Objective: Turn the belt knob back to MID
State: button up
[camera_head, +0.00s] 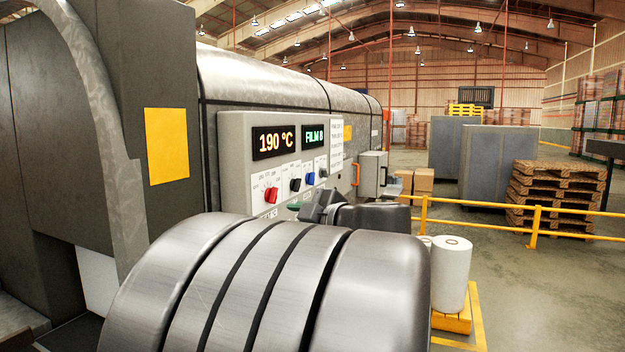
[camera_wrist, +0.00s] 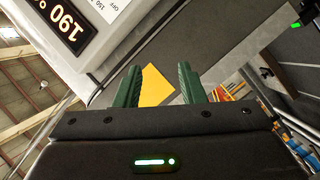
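A light grey control panel (camera_head: 231,155) carries a red knob (camera_head: 271,194), a black knob (camera_head: 295,185) and a blue knob (camera_head: 310,178) in a row, each on a white label plate. The lettering is too small to tell which is the belt knob or where it points. My gripper (camera_wrist: 161,70) is open and empty, its two green fingers apart. In the head view it is low in front of the panel, mostly hidden behind my arm. In the wrist view part of the panel (camera_wrist: 88,75) shows upside down at upper left; no knob is between the fingers.
A grey box with an orange handle (camera_head: 372,174) stands right of the panel. A yellow railing (camera_head: 480,204) and white rolls (camera_head: 451,272) are farther right.

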aim_at(295, 185)
jog(key=i+l, duration=0.15)
jog(key=i, duration=0.3)
jog(key=i+l, duration=0.1)
jog(key=i, duration=0.3)
jog(key=i+l, duration=0.15)
jog(key=i, duration=0.3)
jog(key=z, duration=0.05)
